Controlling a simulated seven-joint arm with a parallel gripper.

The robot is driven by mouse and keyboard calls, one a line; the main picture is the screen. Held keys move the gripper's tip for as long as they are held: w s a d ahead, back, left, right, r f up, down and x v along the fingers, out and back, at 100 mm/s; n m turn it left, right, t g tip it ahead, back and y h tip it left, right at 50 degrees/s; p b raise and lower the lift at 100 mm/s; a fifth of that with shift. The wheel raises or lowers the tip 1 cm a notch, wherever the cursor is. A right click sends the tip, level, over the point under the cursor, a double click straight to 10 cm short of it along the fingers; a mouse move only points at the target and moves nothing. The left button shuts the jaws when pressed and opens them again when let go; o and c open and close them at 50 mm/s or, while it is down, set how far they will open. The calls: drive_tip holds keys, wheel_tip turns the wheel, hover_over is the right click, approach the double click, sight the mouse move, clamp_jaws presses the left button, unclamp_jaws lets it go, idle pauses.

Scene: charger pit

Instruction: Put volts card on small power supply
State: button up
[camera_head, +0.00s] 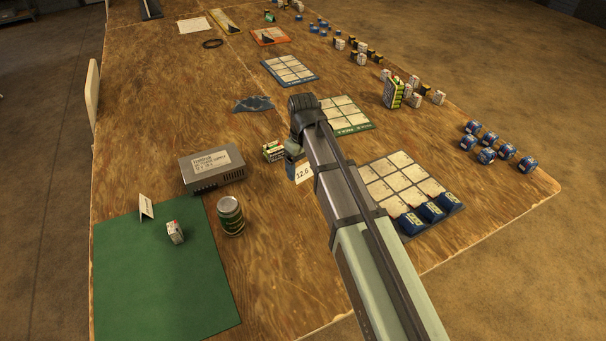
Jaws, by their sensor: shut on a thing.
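The volts card (303,173) is a small white card with "12.6" printed on it. It hangs at the end of my arm, above the wooden table. My gripper (295,156) is shut on this card; its fingertips are small and partly hidden by my arm. The small power supply (213,171) is a grey box with printed text on its top. It rests on the table to the left of the gripper, clearly apart from the card.
Stacked batteries (273,151) lie just left of the gripper. A green can (230,215) stands in front of the power supply. A green mat (165,275) bears a folded white card (146,206) and a small block (175,232). A gridded tray (404,180) lies right.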

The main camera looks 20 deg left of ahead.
drive_tip(key=shift+r, duration=0.6)
drive_tip(key=shift+s+a+r, duration=0.2)
drive_tip(key=shift+s+a, duration=0.05)
drive_tip(key=shift+a, duration=0.05)
drive_tip(key=s+a+r+n, duration=0.15)
drive_tip(key=s+a, duration=0.25)
drive_tip(key=a, duration=0.4)
wheel_tip(320, 180, up, 5)
hover_over(211, 162)
drive_tip(key=shift+s+f+m, duration=0.1)
drive_tip(key=shift+f+m, duration=0.6)
drive_tip(key=shift+f, duration=0.95)
drive_tip(key=shift+w+f+m, duration=0.1)
drive_tip(key=shift+f+m, duration=0.55)
drive_tip(key=shift+f, duration=1)
drive_tip(key=shift+s+f+m, duration=0.1)
drive_tip(key=shift+f+m, duration=0.6)
drive_tip(key=shift+f, duration=0.95)
drive_tip(key=shift+f, duration=0.1)
